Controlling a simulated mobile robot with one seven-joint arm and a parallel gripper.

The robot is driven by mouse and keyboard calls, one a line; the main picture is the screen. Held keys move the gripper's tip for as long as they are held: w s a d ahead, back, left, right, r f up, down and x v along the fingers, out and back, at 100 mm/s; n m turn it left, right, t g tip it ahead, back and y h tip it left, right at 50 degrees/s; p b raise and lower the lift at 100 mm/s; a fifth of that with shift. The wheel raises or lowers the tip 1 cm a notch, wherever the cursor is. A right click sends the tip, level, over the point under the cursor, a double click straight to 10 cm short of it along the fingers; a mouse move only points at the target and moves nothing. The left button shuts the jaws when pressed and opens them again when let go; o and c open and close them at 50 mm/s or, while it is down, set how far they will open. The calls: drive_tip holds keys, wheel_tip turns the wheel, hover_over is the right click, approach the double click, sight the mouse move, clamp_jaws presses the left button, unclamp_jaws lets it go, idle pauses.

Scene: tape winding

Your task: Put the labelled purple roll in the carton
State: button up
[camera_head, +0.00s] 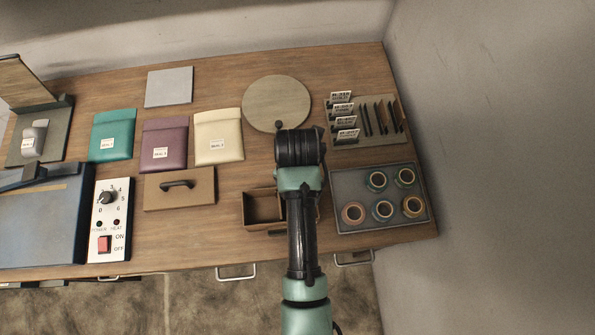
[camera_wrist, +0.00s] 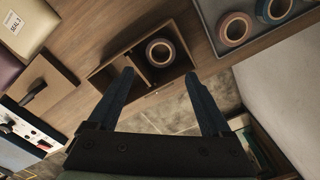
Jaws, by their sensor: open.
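The brown open carton (camera_head: 263,191) sits near the table's front edge, partly hidden by my arm. In the wrist view the carton (camera_wrist: 110,60) shows a divider. A roll with a pale ring (camera_wrist: 149,51) lies flat in its right compartment; I cannot tell its colour clearly or see a label. The left compartment looks empty. My gripper (camera_wrist: 158,74) is open, its two fingers apart and empty, on the near side of the carton. In the head view my arm hides most of the gripper. No roll in view is clearly purple.
A grey tray (camera_head: 340,185) right of the carton holds several rolls. A rack of labelled cards (camera_head: 378,138) and a round board (camera_head: 276,98) lie behind. A brown panel with a black handle (camera_head: 178,185), pouches (camera_head: 165,146) and a switch box (camera_head: 109,218) lie left. A wall bounds the right.

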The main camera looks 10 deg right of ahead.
drive_tip(key=w+r+m+t, duration=0.5)
drive_tip(key=w+r, duration=0.1)
drive_tip(key=r, duration=0.6)
drive_tip(key=w+r+m+t, duration=0.4)
drive_tip(key=w+r, duration=0.2)
drive_tip(key=r, duration=0.5)
drive_tip(key=w+r+m+t, duration=0.5)
drive_tip(key=w+r, duration=0.1)
drive_tip(key=r, duration=0.6)
wheel_tip(320, 180, up, 17)
drive_tip(key=s+a+m+t, duration=0.2)
drive_tip(key=m+t, duration=0.4)
drive_tip(key=s+r+m+t, duration=0.3)
drive_tip(key=s+r, duration=0.3)
drive_tip(key=r, duration=0.2)
drive_tip(key=s+r+m+t, duration=0.4)
drive_tip(key=s+r+m, duration=0.1)
drive_tip(key=r, duration=0.4)
drive_tip(key=shift+s+a+r+m, duration=0.2)
drive_tip(key=shift+s+a+m, duration=0.1)
drive_tip(key=shift+s, duration=0.2)
